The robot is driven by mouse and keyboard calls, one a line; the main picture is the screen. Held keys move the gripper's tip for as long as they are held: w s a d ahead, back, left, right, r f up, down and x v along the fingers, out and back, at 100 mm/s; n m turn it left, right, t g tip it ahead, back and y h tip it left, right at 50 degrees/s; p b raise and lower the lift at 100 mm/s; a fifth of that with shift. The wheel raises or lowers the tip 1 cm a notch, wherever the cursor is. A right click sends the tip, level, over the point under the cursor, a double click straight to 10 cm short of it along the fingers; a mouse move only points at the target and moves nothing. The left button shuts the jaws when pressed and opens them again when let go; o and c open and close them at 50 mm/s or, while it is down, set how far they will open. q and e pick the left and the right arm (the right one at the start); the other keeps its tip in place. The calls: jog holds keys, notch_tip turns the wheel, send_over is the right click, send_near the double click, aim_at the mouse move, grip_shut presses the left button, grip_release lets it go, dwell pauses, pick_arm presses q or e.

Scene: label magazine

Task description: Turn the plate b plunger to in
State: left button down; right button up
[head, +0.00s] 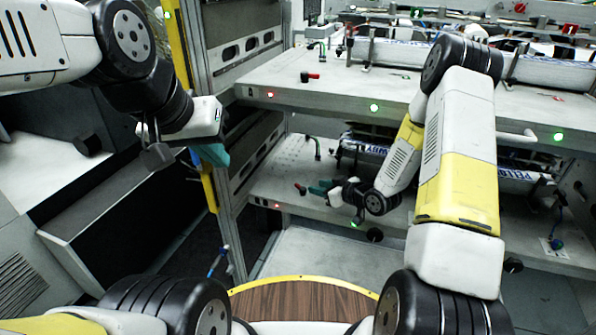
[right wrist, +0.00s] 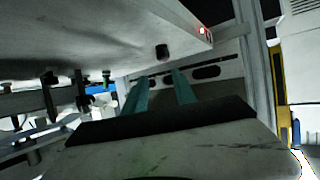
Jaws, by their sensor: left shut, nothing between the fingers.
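Two plungers with red and black handles show in the head view, one on the upper plate (head: 310,77) and one near the left end of the lower plate (head: 300,188). No letter on the plates is readable. My right gripper (head: 318,187) is over the lower plate, its teal fingertips just right of that plunger. In the right wrist view my right gripper (right wrist: 160,78) has its fingers apart with nothing between them. A dark knob (right wrist: 162,52), probably this plunger, lies just beyond the tips. My left gripper (head: 216,155) is shut and empty by the yellow post, away from both plungers.
The yellow post (head: 208,185) and slotted metal frame (head: 232,58) stand left of the plates. Packs of printed labels (head: 515,176) lie behind on the lower plate. The upper plate (head: 330,91) overhangs the lower one (head: 290,160), limiting height there.

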aim_at(298, 185)
jog(key=shift+w+a+f+y, duration=0.1)
jog(key=shift+a+f+y, duration=0.3)
jog(key=shift+a+f, duration=0.25)
jog(key=x, duration=0.7)
jog(key=shift+w, duration=0.15)
grip_shut()
